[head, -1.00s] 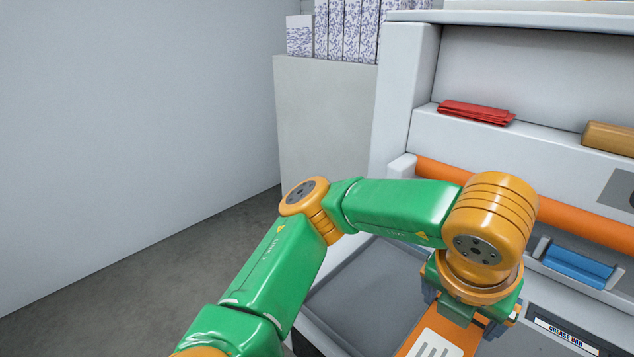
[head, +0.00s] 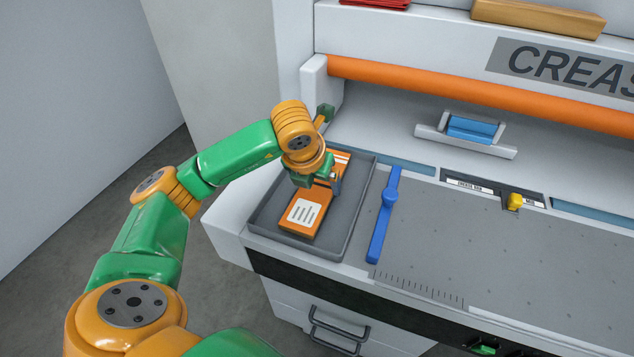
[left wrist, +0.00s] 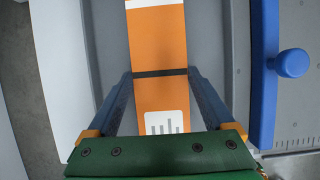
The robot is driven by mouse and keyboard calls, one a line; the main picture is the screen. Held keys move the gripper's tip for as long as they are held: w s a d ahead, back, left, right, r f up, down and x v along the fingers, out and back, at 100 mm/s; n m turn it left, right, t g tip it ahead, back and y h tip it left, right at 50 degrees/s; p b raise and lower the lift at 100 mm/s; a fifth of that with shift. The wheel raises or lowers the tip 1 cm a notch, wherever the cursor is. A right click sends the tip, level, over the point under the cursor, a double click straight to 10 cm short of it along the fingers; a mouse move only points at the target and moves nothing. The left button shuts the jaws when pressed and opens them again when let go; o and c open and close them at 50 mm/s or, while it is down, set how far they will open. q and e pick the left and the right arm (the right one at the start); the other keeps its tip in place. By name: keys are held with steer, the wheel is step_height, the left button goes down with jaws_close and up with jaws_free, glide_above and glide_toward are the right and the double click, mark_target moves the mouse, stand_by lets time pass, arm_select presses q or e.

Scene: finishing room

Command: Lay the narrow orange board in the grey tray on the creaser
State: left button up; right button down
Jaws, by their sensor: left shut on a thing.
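The narrow orange board (head: 293,222) has a white label with dark bars near its front end and white stripes at its far end. It is over the grey tray (head: 344,233) at the left end of the creaser, within the tray's outline. My left gripper (head: 320,186) is shut on the board across its middle, from above. In the left wrist view the board (left wrist: 158,45) runs between the two fingers (left wrist: 160,74), with a dark band across it. I cannot tell whether the board touches the tray floor. My right gripper is in neither view.
A blue pivoting arm (head: 384,218) stands just right of the tray, with a round knob. The grey creaser bed (head: 470,245) to the right is clear. An orange roller (head: 450,88) spans the back. A blue block in a holder (head: 470,127) and a yellow knob (head: 514,201) sit behind the bed.

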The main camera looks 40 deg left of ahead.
arm_select(q)
steer(key=shift+f, duration=0.35)
steer(key=shift+f, duration=0.15)
steer(key=shift+f+b, duration=0.15)
steer(key=shift+b, duration=0.2)
steer(key=o, duration=1.3)
steer(key=shift+c, duration=0.2)
steer(key=shift+r, duration=0.3)
steer(key=p+v, duration=0.2)
steer(key=v, duration=1)
